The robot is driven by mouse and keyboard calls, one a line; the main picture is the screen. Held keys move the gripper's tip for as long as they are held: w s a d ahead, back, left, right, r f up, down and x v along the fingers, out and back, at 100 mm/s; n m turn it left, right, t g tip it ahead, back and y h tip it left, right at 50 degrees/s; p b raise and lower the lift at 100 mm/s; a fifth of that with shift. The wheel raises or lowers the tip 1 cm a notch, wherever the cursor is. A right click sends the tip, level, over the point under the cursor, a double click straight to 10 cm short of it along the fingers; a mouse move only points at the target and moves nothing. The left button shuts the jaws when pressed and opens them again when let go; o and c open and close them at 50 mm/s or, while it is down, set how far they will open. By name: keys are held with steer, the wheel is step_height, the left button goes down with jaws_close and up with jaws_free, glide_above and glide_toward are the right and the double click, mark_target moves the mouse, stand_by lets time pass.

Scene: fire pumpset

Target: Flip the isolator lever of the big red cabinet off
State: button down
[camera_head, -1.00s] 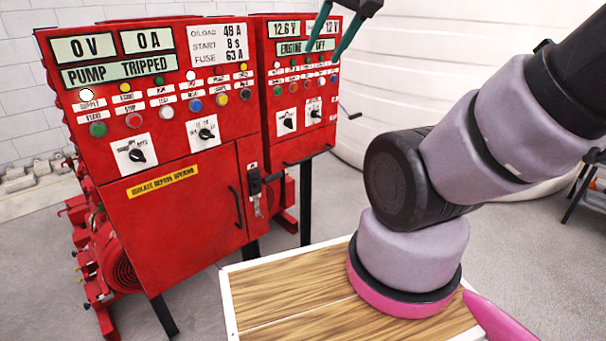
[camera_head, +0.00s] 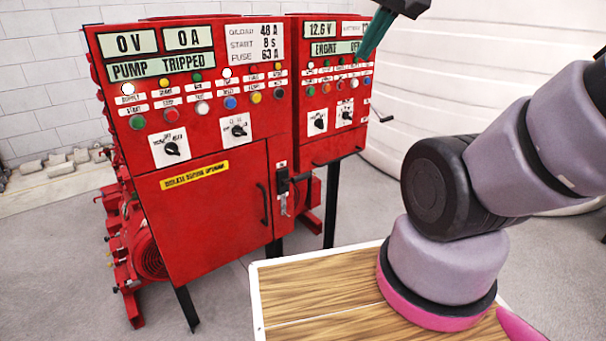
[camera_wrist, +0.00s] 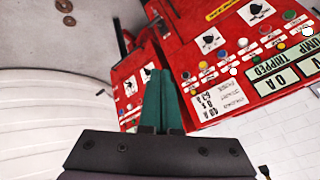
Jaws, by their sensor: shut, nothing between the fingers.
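The big red cabinet (camera_head: 215,205) stands at left centre in the head view, its display reading PUMP TRIPPED. Its isolator lever (camera_head: 283,184) is a black handle on a light plate at the right edge of its front, beside the door handle. Blur hides its exact setting. My gripper (camera_head: 372,38) is at the top of the head view, in front of the smaller cabinet, above and right of the lever and apart from it. In the wrist view its green fingers (camera_wrist: 161,75) are together and empty. The cabinet panel (camera_wrist: 245,45) appears upside down there; I cannot make out the lever clearly.
A smaller red cabinet (camera_head: 333,95) stands right of the big one. A wooden-topped table (camera_head: 320,296) with a white edge is in the foreground, below my arm. Red pump machinery (camera_head: 140,255) sits behind at left. Grey floor lies between table and cabinets.

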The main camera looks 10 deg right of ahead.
steer(key=w+a+f+n+g, duration=0.1)
steer(key=w+f+n+g, duration=0.15)
steer(key=w, duration=0.65)
steer(key=n+g+h, duration=0.1)
steer(key=n+g, duration=0.2)
steer(key=n, duration=0.3)
glide_above(295, 179)
steer(key=w+d, duration=0.2)
steer(key=w, duration=0.1)
step_height(295, 179, down, 22)
steer(key=shift+w+a+r, duration=0.1)
steer(key=shift+a+r, duration=0.05)
steer(key=f, duration=0.3)
steer(key=w+f, duration=0.1)
steer(key=f, duration=0.6)
steer(key=shift+w+a+f, duration=0.2)
steer(key=shift+a, duration=0.15)
steer(key=shift+s+d+f, duration=0.35)
steer(key=shift+s+f, duration=0.4)
steer(key=shift+f, duration=0.1)
steer(key=shift+s+d+f, duration=0.15)
steer(key=shift+s+f, duration=0.15)
steer(key=shift+f, duration=0.25)
steer(key=shift+s+f, duration=0.15)
